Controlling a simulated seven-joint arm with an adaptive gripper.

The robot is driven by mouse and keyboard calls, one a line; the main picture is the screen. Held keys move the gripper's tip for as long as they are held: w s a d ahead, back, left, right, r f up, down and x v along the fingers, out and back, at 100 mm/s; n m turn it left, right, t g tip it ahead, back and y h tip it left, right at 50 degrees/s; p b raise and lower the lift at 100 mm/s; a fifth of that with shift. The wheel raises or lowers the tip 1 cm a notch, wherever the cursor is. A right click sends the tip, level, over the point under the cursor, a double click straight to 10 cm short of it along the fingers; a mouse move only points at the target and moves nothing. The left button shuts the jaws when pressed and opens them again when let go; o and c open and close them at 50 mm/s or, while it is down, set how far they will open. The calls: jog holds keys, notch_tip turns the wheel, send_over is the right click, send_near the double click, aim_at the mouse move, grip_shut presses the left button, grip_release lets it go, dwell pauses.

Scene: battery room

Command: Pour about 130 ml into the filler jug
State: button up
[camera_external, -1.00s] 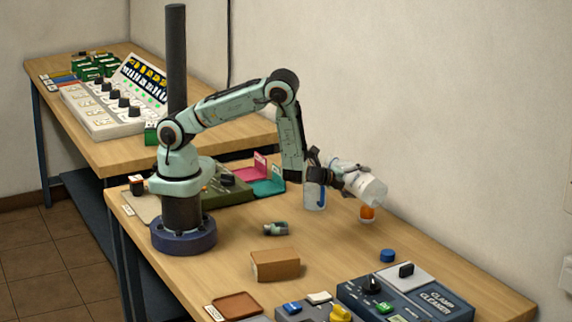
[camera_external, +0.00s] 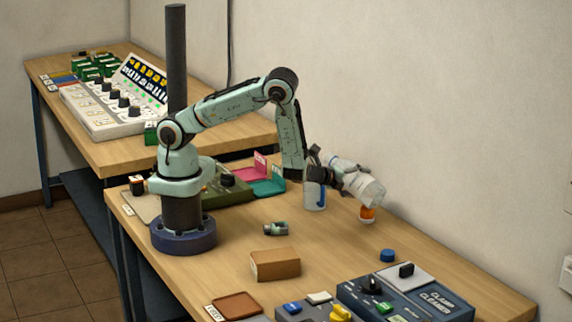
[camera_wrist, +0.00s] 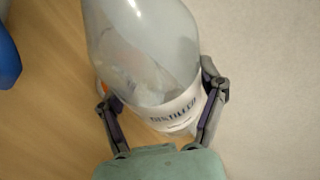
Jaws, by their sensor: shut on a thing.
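My gripper (camera_external: 350,178) is shut on a clear bottle (camera_external: 371,190), which it holds tilted above the table. In the wrist view the fingers (camera_wrist: 160,92) lie on either side of the bottle (camera_wrist: 140,45), whose white label reads "DISTILLED". The bottle's far end points down and to the right in the external view; whether liquid is leaving it I cannot tell. A clear container with a blue stripe, seemingly the filler jug (camera_external: 315,196), stands upright on the table below and left of the bottle. Its rim is partly hidden by my gripper.
An orange container (camera_external: 367,214) stands just under the bottle. A blue cap (camera_external: 387,256), a brown block (camera_external: 275,265) and a small dark cylinder (camera_external: 276,228) lie nearer the front. A clamp cleaner panel (camera_external: 440,300) is at front right. The wall is close behind.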

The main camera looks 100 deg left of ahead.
aim_at(347, 176)
jog(key=shift+s+m+g, duration=0.1)
jog(key=shift+m+g, duration=0.2)
jog(key=shift+s+a+r+m+g+y, duration=0.25)
jog(key=shift+s+r+m+g, duration=0.15)
jog(key=shift+s+r+m, duration=0.15)
jog(key=shift+s+a+r+m+g+y, duration=0.15)
jog(key=shift+s+a+r+m+g, duration=0.2)
jog(key=shift+m, duration=0.3)
jog(key=shift+s+f+m+g, duration=0.35)
jog(key=shift+f+m+g, duration=0.15)
jog(key=shift+f, duration=0.15)
jog(key=shift+r+m+g+y+b, duration=0.1)
jog(key=shift+m+g+y+b, duration=0.2)
jog(key=shift+m+g+y, duration=0.5)
jog(key=m, duration=0.1)
jog(key=m+g, duration=0.1)
jog(key=m+y, duration=0.1)
jog(key=shift+s+a+g, duration=0.25)
jog(key=shift+a+g, duration=0.05)
jog(key=shift+g, duration=0.05)
